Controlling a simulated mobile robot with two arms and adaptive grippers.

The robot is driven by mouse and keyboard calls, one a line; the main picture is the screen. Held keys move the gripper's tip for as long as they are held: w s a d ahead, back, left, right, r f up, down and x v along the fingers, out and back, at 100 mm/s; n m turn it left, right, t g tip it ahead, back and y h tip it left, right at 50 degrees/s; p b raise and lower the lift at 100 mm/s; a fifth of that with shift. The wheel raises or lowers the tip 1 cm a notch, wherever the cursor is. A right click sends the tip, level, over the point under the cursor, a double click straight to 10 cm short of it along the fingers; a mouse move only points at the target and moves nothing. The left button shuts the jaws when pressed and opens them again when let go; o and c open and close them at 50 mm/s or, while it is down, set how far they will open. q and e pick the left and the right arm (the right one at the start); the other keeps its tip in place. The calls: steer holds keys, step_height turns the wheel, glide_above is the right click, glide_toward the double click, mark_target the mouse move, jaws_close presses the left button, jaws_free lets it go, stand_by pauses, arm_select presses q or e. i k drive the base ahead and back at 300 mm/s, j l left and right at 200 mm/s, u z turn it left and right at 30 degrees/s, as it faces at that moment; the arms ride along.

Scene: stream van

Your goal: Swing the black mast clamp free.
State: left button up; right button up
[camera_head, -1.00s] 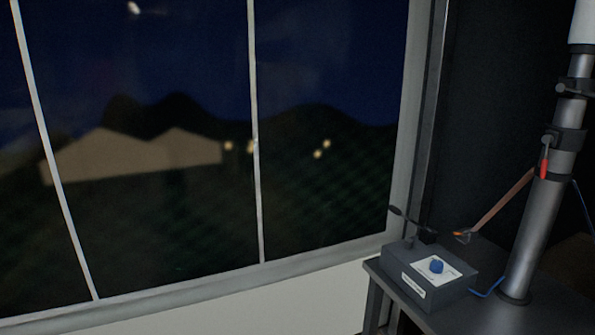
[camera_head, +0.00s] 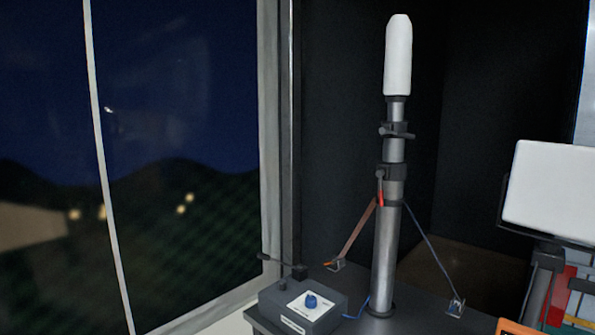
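The mast (camera_head: 386,250) is a grey telescoping tube standing upright on a dark table, with a white rounded cylinder (camera_head: 398,55) at its top. Two black collars grip the tube. The upper black clamp (camera_head: 397,131) has a short dark handle across it. The lower black clamp (camera_head: 393,172) has a lever with a red grip (camera_head: 380,194) hanging down on its left side. I cannot tell which of the two is the mast clamp meant. Neither of my grippers is in view.
A grey box with a blue knob (camera_head: 311,299) stands left of the mast. A brown strap (camera_head: 356,234) and a blue cord (camera_head: 428,248) run from the mast to table anchors. A white panel (camera_head: 549,194) stands at right. The window is at left.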

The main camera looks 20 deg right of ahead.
mark_target(384, 130)
steer(key=z, duration=1.3)
